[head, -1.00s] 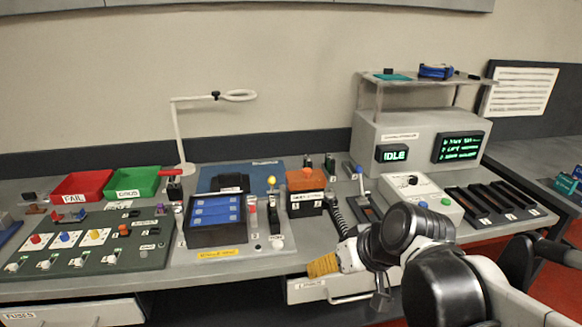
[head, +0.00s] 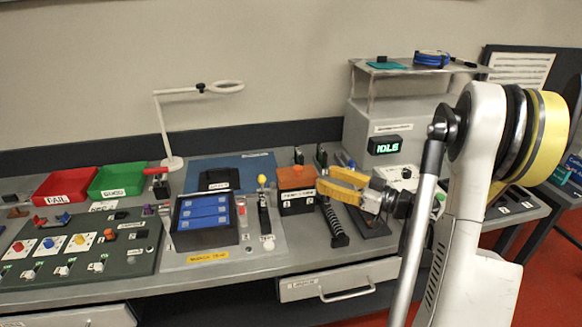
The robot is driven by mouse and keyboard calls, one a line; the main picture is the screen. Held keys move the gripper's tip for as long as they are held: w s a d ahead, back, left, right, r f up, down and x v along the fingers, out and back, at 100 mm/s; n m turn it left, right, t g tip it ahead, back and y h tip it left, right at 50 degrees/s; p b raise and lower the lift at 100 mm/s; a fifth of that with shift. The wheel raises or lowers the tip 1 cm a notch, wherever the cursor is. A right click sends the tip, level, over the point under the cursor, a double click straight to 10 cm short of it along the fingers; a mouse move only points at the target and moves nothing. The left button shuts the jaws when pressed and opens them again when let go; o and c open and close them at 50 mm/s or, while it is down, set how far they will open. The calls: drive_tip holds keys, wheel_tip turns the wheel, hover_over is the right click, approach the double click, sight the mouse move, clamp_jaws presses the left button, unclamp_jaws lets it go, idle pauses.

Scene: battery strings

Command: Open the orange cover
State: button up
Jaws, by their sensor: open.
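The orange cover (head: 294,184) lies flat on top of a dark labelled box (head: 298,204) and looks closed. My gripper (head: 326,182) has yellow fingers and comes in from the right, just beside the cover's right edge in this view. The fingers are spread apart with nothing seen between them. I cannot tell whether a fingertip touches the cover.
A black coiled cord (head: 333,224) lies in front of my gripper. A yellow-knobbed lever (head: 262,181) and a tray of blue cells (head: 205,211) stand left of the box. A grey console (head: 386,130) stands behind to the right. A drawer (head: 338,281) is below the bench edge.

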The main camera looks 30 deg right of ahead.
sight(302, 170)
drive_tip(key=b+x, duration=0.2)
drive_tip(key=x, duration=0.7)
drive_tip(key=shift+w+a, duration=0.2)
